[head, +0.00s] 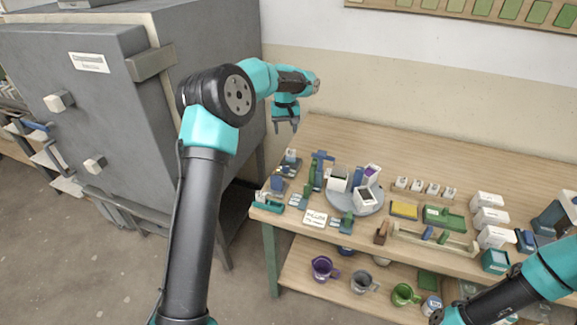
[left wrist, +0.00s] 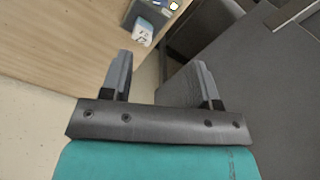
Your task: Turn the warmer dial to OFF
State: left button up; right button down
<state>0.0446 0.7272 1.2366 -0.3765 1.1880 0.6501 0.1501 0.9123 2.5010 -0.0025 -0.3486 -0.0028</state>
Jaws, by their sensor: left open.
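My left gripper (head: 286,128) hangs above the left back corner of the wooden table, beside the grey cabinet. It points down, and its two fingers are apart and empty in the left wrist view (left wrist: 163,80). A small dark box with a white block (head: 290,157) stands on the table below it. In the left wrist view, a dark box (left wrist: 150,12) at the top edge bears a small round white and orange part (left wrist: 173,5), cut by the frame. I cannot tell if this is the warmer dial, nor read any setting. My right gripper is out of view.
The grey cabinet (head: 75,95) with two pale knobs stands at left. Left of centre on the table are a round grey turntable (head: 366,208) with containers, blue and green tools and a white card (head: 315,218). Mugs (head: 324,268) stand on the lower shelf. The table's back strip is clear.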

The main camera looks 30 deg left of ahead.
aim_at(286, 169)
pick_arm(q)
notch_tip(286, 169, down, 18)
jog(key=shift+r, duration=0.25)
dwell(0.6)
jog(key=c, duration=0.9)
